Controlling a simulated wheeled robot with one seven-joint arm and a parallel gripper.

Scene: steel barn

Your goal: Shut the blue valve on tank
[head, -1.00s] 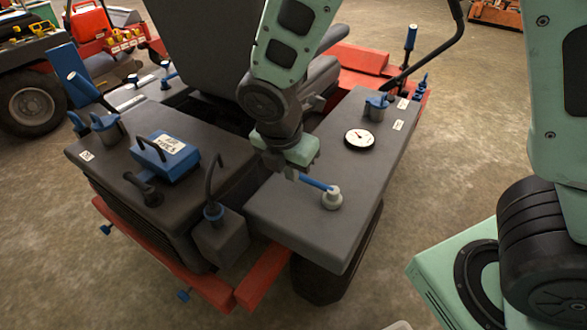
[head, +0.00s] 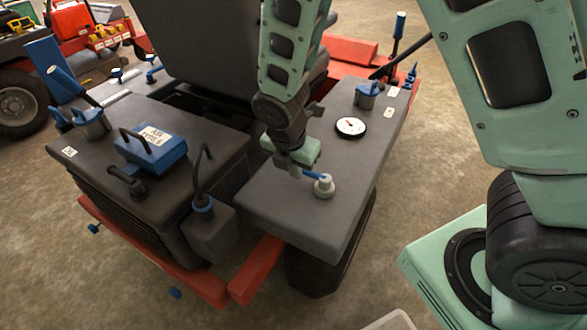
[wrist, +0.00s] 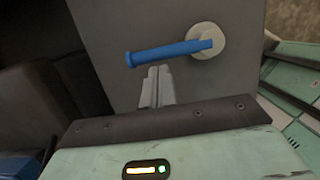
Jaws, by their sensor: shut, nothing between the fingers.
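The blue valve handle (head: 314,176) sits on a pale round base (head: 324,188) on the dark grey tank (head: 292,212). In the wrist view the blue handle (wrist: 165,53) points left from its base (wrist: 207,41), tilted slightly down at its free end. My gripper (wrist: 156,72) is shut and empty. Its fingertips show just below the handle, near its outer half; I cannot tell whether they touch it. In the head view my gripper (head: 296,171) is on the left side of the valve and hides part of the handle.
A round white gauge (head: 351,127) and a blue-handled cap (head: 367,95) stand farther back on the tank. Left are a blue box (head: 155,152), a curved black pipe (head: 202,175) and the dark seat back (head: 205,45). Bare floor lies in front of the machine.

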